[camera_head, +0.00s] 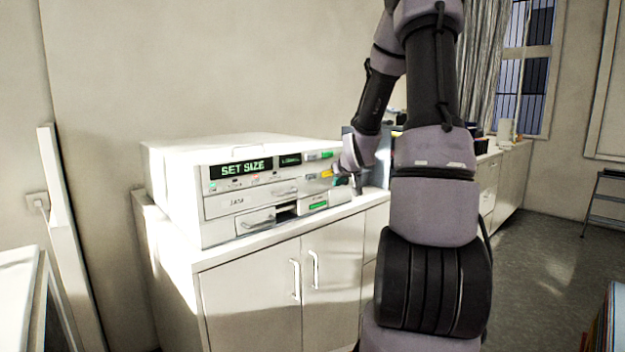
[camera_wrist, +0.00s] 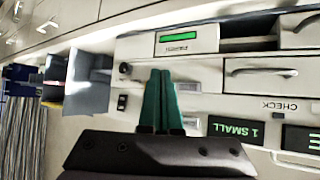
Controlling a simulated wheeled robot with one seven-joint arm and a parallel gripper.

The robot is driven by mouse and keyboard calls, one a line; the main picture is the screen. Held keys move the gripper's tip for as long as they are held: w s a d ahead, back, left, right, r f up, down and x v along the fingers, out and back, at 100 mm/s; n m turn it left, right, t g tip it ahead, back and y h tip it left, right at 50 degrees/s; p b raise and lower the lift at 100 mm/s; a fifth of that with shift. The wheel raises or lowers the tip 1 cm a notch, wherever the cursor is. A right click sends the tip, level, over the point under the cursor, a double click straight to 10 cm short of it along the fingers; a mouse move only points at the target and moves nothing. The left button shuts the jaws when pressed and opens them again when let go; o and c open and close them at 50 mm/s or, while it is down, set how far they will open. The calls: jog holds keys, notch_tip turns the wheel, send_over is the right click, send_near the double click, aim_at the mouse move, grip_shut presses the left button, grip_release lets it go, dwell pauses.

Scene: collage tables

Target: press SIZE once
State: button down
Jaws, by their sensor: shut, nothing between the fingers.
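The white machine (camera_head: 170,190) stands on the cabinet top. Its main display (camera_head: 240,168) reads "SET SIZE". A smaller display (camera_wrist: 236,130) reads "1 SMALL" in the wrist view. A label reading "CHECK" (camera_wrist: 290,106) is readable there; I cannot make out a SIZE label. My gripper (camera_wrist: 161,73) is shut and empty, its two green fingers together in front of the machine's panel. Small pale pieces (camera_wrist: 188,86) lie beside the fingers. I cannot tell whether the fingertips touch anything. In the head view my arm hides part of the machine's right end.
A drawer marked "DATA" (camera_head: 238,201) and a lower slot with a green-lit label (camera_head: 318,206) are on the machine's front. The white cabinet (camera_head: 250,285) is below. Grey and blue bins (camera_wrist: 88,85) stand beside the machine. Open floor (camera_head: 540,265) lies at right.

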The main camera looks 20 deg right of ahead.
send_near(314, 179)
jog(key=shift+w+d+f, duration=0.3)
jog(key=shift+w+f, duration=0.3)
jog(key=shift+f, duration=0.05)
jog(key=shift+w+d+f, duration=0.3)
jog(key=shift+w+f, duration=0.3)
jog(key=shift+f, duration=0.05)
jog(key=shift+w+d+f, duration=0.3)
jog(key=shift+w+f, duration=0.25)
jog(key=shift+f, duration=0.1)
dwell(0.6)
jog(key=shift+w+a, duration=0.2)
jog(key=shift+w, duration=0.15)
jog(key=shift+w+a, duration=0.1)
jog(key=shift+w, duration=0.35)
dwell(0.5)
jog(key=shift+s, duration=0.15)
dwell(0.3)
jog(key=shift+s+d, duration=0.25)
jog(key=shift+s, duration=0.45)
jog(key=shift+s+d, duration=0.3)
jog(key=shift+s, duration=0.5)
jog(key=shift+s+d, duration=0.25)
jog(key=shift+s, duration=0.5)
jog(key=shift+s+d, duration=0.3)
jog(key=shift+s, duration=0.5)
